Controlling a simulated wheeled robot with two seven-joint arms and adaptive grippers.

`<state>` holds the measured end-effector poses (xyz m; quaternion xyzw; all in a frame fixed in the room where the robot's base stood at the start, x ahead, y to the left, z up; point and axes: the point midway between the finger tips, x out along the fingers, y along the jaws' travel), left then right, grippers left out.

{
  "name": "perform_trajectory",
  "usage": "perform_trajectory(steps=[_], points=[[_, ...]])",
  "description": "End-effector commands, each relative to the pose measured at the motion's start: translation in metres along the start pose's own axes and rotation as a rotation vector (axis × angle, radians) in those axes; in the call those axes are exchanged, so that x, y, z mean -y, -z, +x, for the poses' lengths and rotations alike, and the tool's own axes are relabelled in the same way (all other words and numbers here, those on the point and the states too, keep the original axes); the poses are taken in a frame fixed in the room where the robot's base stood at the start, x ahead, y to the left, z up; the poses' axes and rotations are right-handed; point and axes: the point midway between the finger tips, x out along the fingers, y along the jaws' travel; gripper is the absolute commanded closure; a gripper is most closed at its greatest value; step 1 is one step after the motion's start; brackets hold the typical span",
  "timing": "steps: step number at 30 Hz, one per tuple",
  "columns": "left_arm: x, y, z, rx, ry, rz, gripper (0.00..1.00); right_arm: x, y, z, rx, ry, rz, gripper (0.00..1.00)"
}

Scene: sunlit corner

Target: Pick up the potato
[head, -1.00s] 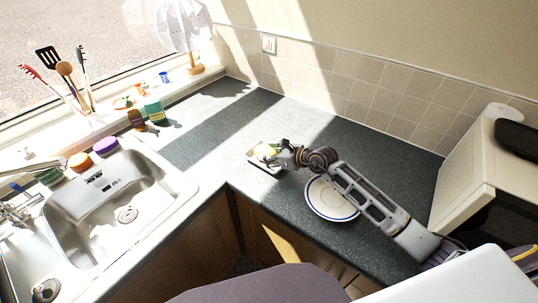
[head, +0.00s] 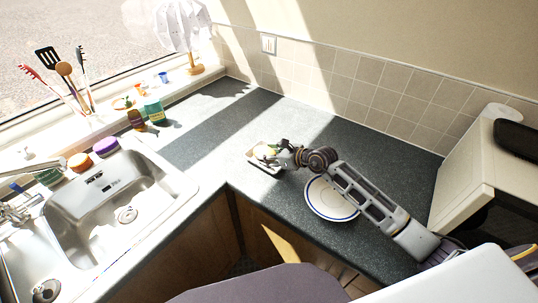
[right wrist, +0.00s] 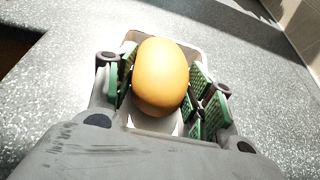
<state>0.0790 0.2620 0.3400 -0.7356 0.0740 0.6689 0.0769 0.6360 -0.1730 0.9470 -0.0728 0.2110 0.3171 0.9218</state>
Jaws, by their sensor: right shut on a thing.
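The potato (right wrist: 160,76) is a smooth yellow-brown oval in the right wrist view. My right gripper (right wrist: 160,92) has its green-padded fingers on both sides of it and is shut on it. A small pale tray (right wrist: 187,51) lies under the potato; whether the potato touches its bottom I cannot tell. In the head view my right gripper (head: 276,151) is over the tray (head: 262,166) on the dark counter, and the potato is small and partly hidden there. My left gripper is not in view.
A white plate with a blue ring (head: 325,207) lies under my right forearm. A steel sink (head: 110,200) is at the left. Bottles (head: 154,110) and a lamp (head: 185,40) stand at the back. A cream appliance (head: 475,180) stands at the right. The counter behind the tray is clear.

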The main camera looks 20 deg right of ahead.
Motion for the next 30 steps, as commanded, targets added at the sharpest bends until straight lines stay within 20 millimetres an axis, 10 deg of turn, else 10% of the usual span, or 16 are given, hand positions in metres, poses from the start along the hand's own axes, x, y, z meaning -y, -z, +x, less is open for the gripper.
perform_trajectory(steps=[30], points=[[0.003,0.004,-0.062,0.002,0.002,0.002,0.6,0.001,-0.068,-0.033,0.002,0.001,0.0,0.77]])
